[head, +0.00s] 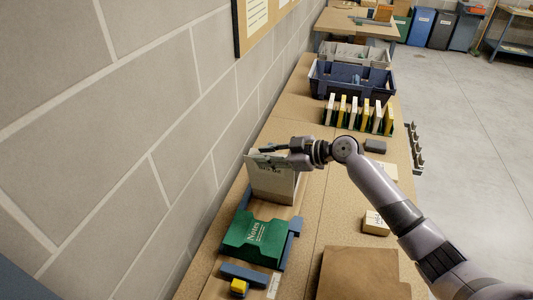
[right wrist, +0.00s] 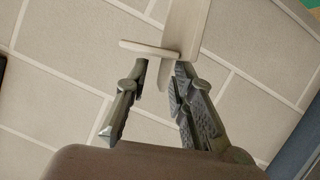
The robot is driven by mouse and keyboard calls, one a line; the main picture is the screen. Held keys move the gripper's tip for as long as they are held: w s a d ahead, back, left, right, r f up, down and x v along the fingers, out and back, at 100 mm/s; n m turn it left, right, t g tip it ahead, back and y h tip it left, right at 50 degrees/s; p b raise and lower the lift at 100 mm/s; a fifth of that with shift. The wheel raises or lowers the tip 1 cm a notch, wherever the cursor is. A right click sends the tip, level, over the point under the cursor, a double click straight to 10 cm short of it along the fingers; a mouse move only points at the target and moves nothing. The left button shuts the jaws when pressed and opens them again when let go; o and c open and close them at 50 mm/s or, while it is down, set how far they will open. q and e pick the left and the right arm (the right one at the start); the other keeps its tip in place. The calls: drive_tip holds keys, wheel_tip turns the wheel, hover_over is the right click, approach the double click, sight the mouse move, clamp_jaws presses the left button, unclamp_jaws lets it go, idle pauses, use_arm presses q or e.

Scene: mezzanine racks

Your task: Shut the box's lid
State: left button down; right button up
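A cream box (head: 272,186) with dark lettering near its top stands upright on the long bench, close to the wall. A greenish flap or edge shows at its top; I cannot tell how far its lid is open. My right gripper (head: 270,158) is at the top of this box, reaching in from the right and partly covering it. In the right wrist view my right gripper (right wrist: 162,68) has its fingers apart, with a pale panel (right wrist: 184,38) and a crossing strip at the fingertips. I see no firm grip on it. My left gripper is not in view.
A green folder marked Notes (head: 256,240) lies in front of the box on a blue piece. Upright files (head: 360,116) and a blue bin (head: 350,82) stand behind. The wall is close on the left.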

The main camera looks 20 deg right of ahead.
drive_tip(key=shift+c, duration=0.6)
clamp_jaws()
